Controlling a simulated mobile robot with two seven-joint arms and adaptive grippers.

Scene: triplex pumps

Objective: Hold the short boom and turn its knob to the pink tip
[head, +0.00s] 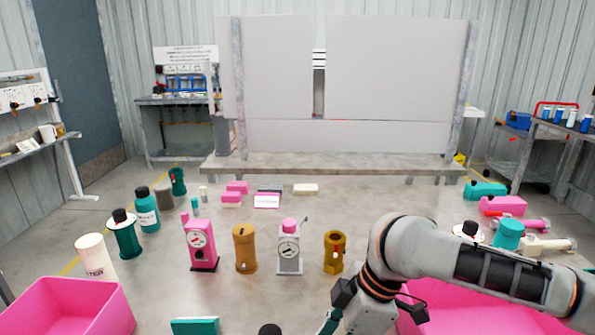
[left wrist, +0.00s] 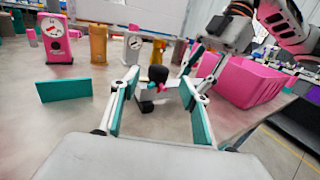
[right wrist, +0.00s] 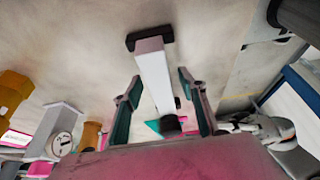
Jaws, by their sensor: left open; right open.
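The short boom is a white bar; it shows in the right wrist view (right wrist: 155,78) with a dark end piece (right wrist: 150,38) and a black knob (right wrist: 170,123). In the left wrist view the boom (left wrist: 148,94) stands out beneath the same knob (left wrist: 158,74), with small pink parts near it. I cannot tell which mark the knob points to. My left gripper (left wrist: 160,82) is open, its teal pads on either side of the knob in its view. My right gripper (right wrist: 159,78) is open, its fingers appearing either side of the boom. No contact is clear. In the head view only the knob top (head: 270,330) shows.
A teal block (head: 195,326) lies left of the boom. Pink (head: 201,245) and white (head: 289,253) pumps and brown (head: 245,250) and ochre (head: 334,252) cylinders stand behind. Pink bins stand at left (head: 65,310) and right, the right one partly behind my right arm.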

